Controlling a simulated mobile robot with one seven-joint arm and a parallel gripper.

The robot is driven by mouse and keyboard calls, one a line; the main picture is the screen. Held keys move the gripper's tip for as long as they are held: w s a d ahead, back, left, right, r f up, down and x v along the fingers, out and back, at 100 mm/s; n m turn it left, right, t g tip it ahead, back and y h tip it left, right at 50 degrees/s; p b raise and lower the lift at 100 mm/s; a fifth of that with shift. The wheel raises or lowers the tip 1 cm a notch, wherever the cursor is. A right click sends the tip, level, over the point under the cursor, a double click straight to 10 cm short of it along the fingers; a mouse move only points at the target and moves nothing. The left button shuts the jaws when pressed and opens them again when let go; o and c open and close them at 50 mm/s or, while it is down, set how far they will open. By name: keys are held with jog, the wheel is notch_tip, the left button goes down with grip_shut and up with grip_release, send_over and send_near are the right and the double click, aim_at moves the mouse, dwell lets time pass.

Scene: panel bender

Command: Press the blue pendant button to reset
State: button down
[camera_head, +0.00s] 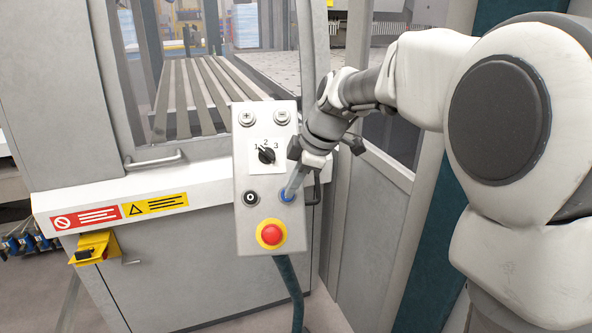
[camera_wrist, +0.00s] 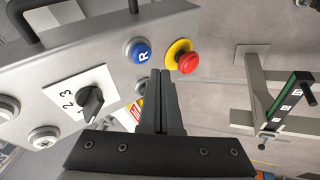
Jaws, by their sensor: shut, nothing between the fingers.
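The grey pendant box (camera_head: 262,222) hangs in front of the machine. Its blue button (camera_head: 286,197) sits low on the right side of its face, partly covered by my fingers in the head view. My gripper (camera_head: 291,190) is shut and empty, its tips over the blue button's edge in that view. In the wrist view the blue button (camera_wrist: 139,52), marked with a white R, shows clear, just beyond and left of my shut fingertips (camera_wrist: 161,73). I cannot tell whether they touch it.
The red emergency stop on a yellow ring (camera_head: 271,234) is close below the blue button. A black button marked 0 (camera_head: 251,198) is to its left. A selector knob (camera_head: 266,155) and two grey buttons are above. A dark cable (camera_head: 288,282) hangs below.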

jog(key=shift+w+f, duration=0.45)
jog(key=shift+w, duration=0.25)
jog(key=shift+w+f, duration=0.45)
jog(key=shift+w, duration=0.2)
jog(key=shift+w+f+b, duration=0.35)
jog(key=shift+w+f, duration=0.2)
jog(key=shift+w, duration=0.05)
